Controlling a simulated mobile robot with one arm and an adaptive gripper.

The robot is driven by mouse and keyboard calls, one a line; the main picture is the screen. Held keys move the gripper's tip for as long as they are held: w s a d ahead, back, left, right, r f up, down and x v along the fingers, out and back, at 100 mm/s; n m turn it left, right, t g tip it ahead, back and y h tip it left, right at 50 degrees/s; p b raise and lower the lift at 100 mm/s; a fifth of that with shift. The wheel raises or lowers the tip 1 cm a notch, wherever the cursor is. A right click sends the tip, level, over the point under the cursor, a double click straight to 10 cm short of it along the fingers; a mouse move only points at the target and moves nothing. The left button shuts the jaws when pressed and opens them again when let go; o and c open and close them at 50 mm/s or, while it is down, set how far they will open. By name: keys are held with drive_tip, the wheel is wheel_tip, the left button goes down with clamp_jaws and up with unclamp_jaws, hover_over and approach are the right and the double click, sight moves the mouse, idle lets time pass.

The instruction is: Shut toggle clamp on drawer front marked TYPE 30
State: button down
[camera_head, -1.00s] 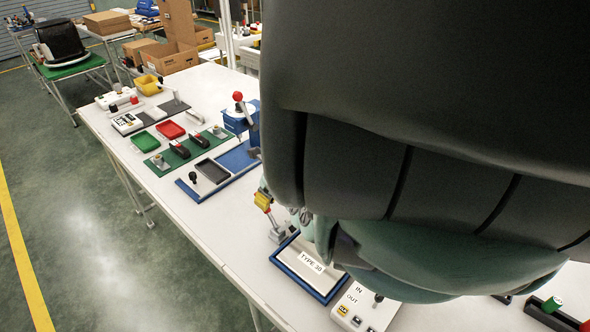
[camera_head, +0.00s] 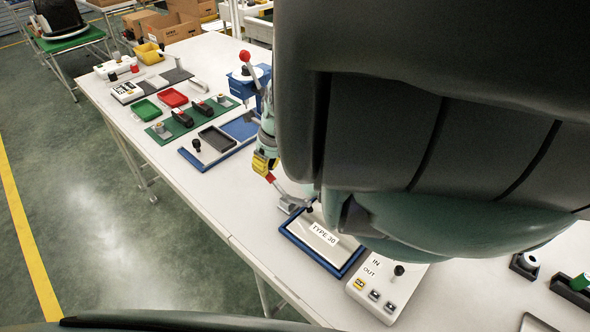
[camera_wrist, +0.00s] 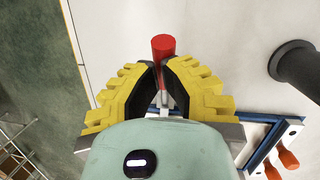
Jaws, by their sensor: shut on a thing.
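The drawer front marked TYPE 30 (camera_head: 303,229) is a pale panel in a blue frame near the table's front edge in the head view. A metal toggle clamp (camera_head: 290,204) stands at its far left corner. The clamp's lever has a red grip (camera_head: 270,178) and leans up and left, away from the panel. My gripper (camera_head: 266,167), with yellow fingers, is shut on this red grip. In the wrist view the red grip (camera_wrist: 163,46) stands between the dark finger pads of my gripper (camera_wrist: 161,75). My arm hides part of the panel's right side.
A white box (camera_head: 385,290) marked IN and OUT, with a black knob, sits right of the panel. A blue tray (camera_head: 222,161) and a blue clamp stand with a red ball (camera_head: 245,56) lie farther back. Bare tabletop lies between the blue tray and the panel.

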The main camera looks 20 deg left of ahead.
drive_tip(key=shift+w+a+f+b, duration=0.2)
drive_tip(key=shift+a+f+b, duration=0.3)
drive_tip(key=shift+f+b, duration=0.4)
drive_tip(key=shift+w+a+f+b, duration=0.15)
drive_tip(key=shift+a+f+b, duration=0.4)
drive_tip(key=shift+b, duration=0.5)
drive_tip(key=shift+d+f, duration=0.1)
drive_tip(key=shift+f, duration=0.05)
